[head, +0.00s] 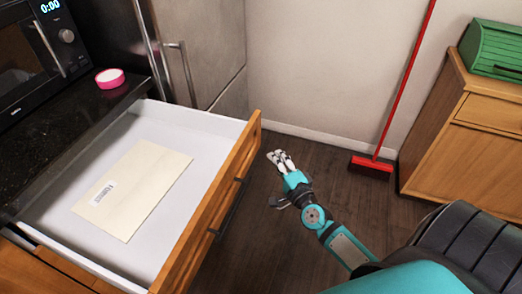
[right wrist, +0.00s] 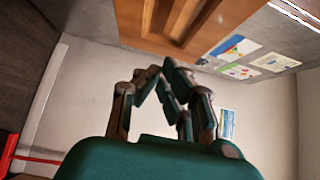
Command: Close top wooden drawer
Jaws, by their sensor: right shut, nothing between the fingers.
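The top wooden drawer (head: 252,130) is pulled well out on the left of the head view. It has a white inside and a wooden front with a dark bar handle (head: 228,208). A cream envelope (head: 140,180) lies flat in it. My right gripper (head: 280,157) is shut and empty, out in front of the drawer front and to the right of the handle, apart from it in the picture. In the right wrist view its fingers (right wrist: 160,80) are drawn together with nothing between them. My left gripper is not in view.
A black counter (head: 60,115) with a pink-rimmed round dish (head: 109,78) and a microwave (head: 40,45) are at the left. A red broom (head: 372,166) leans against the wall. A wooden cabinet (head: 450,145) stands at right, bearing a green box (head: 492,48). The floor between is clear.

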